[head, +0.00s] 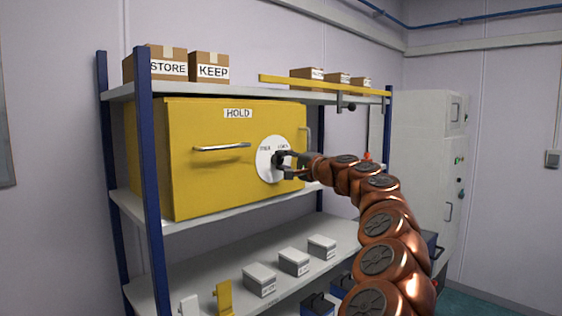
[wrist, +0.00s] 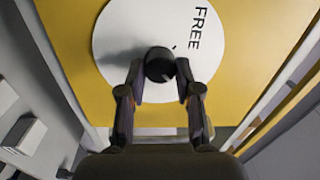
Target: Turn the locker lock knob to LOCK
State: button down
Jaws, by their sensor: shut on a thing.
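The yellow locker (head: 190,165) sits on a shelf, with a HOLD label and a bar handle on its front. Its white dial plate (head: 264,165) carries a round black knob (head: 278,157). The wrist view shows the knob (wrist: 159,58) in the middle of the plate (wrist: 118,30), with the word FREE at upper right. A short mark at the knob's edge points up and right, toward FREE. The other label is small in the head view and not visible in the wrist view. My gripper (head: 285,162) is shut on the knob, one finger on each side (wrist: 159,72).
The blue-posted rack (head: 144,180) holds boxes marked STORE (head: 168,68) and KEEP (head: 209,70) above, and grey cases (head: 293,262) below. A yellow bar (head: 320,83) lies along the top shelf. A pale cabinet (head: 420,165) stands at right.

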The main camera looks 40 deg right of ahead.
jog(key=shift+w+f, duration=0.1)
jog(key=c, duration=0.8)
grip_release()
jog(key=s, duration=1.2)
jog(key=shift+a+f, duration=0.15)
